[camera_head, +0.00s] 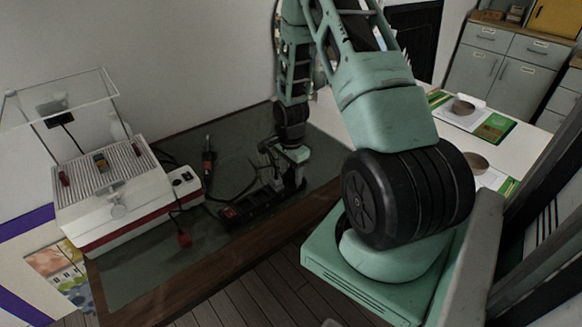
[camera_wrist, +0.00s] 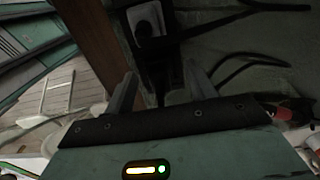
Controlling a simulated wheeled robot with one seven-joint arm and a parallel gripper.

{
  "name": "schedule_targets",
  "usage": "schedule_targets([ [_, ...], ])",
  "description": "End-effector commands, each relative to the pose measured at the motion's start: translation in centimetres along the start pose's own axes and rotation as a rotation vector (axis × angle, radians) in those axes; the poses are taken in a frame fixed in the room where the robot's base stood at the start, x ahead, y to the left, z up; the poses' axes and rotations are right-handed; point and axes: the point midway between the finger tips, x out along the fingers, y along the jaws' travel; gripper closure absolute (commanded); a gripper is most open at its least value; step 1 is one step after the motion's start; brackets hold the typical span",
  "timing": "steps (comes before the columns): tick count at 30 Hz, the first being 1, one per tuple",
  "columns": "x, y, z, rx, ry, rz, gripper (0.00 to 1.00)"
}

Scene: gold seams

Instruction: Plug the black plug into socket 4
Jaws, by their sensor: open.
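My gripper (camera_head: 277,180) points down over a black power strip (camera_head: 246,207) on the dark green tabletop. In the wrist view its two fingers (camera_wrist: 160,78) are apart, on either side of a dark shape. Just beyond the fingertips a pale socket face (camera_wrist: 147,17) shows, with a small black piece (camera_wrist: 143,30) against it. I cannot tell whether that piece is the black plug or part of the socket. Socket numbers are not readable. In the head view my gripper hides part of the strip.
A white machine (camera_head: 100,215) with a red stripe stands at the left of the table. Black cables (camera_wrist: 235,18) cross near the strip. A wooden edge (camera_wrist: 92,35) borders the table.

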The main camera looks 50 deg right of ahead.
Motion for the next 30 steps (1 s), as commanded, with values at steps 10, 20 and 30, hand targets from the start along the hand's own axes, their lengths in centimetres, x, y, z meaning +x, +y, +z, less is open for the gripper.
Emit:
schedule_targets([
  [10,-4.5,-0.2,-0.1,0.001,0.002,-0.007,0.45],
  [20,-12.0,-0.1,0.0,0.001,0.002,-0.007,0.45],
  [30,-16.9,-0.1,0.0,-0.001,0.001,-0.002,0.45],
])
